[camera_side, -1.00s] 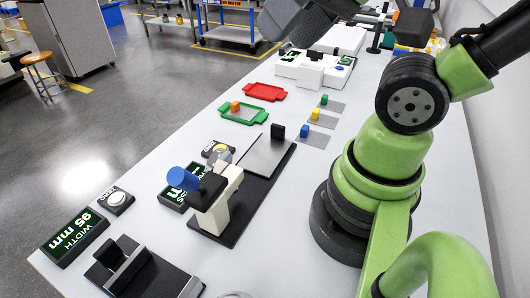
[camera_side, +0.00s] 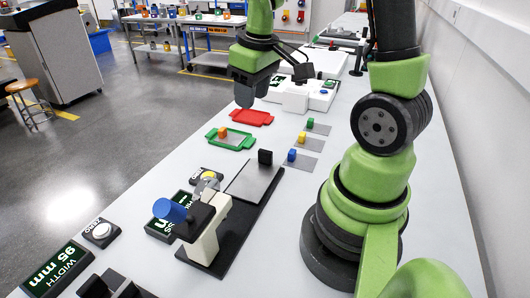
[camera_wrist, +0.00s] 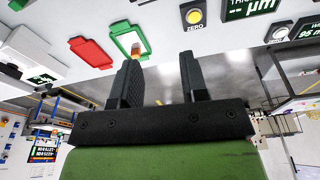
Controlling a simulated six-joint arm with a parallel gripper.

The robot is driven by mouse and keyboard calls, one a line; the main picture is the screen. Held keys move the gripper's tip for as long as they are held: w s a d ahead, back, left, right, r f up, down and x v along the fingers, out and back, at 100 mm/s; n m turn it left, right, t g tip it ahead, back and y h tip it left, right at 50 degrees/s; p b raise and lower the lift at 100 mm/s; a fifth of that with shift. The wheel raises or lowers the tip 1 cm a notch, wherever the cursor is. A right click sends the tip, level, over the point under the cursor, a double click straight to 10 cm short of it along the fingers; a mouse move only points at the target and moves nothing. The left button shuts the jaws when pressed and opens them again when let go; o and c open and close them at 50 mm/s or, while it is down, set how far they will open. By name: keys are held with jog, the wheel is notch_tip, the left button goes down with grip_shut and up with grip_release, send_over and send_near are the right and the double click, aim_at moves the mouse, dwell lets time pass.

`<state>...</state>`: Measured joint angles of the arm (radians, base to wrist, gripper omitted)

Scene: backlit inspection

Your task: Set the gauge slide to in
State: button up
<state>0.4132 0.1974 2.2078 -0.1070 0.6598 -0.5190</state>
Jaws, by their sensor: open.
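A black width gauge (camera_side: 112,287) with upright black jaws stands at the near left end of the bench in the side view. The bottom edge of the picture cuts it, so I cannot tell where its slide sits. Its display (camera_side: 55,268) reads WIDTH 95 mm and also shows at the right of the wrist view (camera_wrist: 309,28). My gripper (camera_side: 245,97) hangs above the bench by the red tray, far behind the gauge. In the wrist view my gripper (camera_wrist: 160,65) has its two dark fingers apart with nothing between them.
A stand with a blue knob (camera_side: 172,210) rises between my gripper and the gauge. A red tray (camera_side: 251,118), a green tray (camera_side: 231,146) with an orange block, and small blocks on grey pads lie nearby. A white ZERO button (camera_side: 101,231) sits beside the width display.

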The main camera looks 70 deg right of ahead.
jog(key=n+g, duration=0.1)
jog(key=g, duration=0.1)
send_over(265, 151)
notch_tip(265, 151, down, 8)
jog(key=shift+d+f, duration=0.1)
notch_tip(265, 151, down, 9)
jog(key=shift+f, duration=0.2)
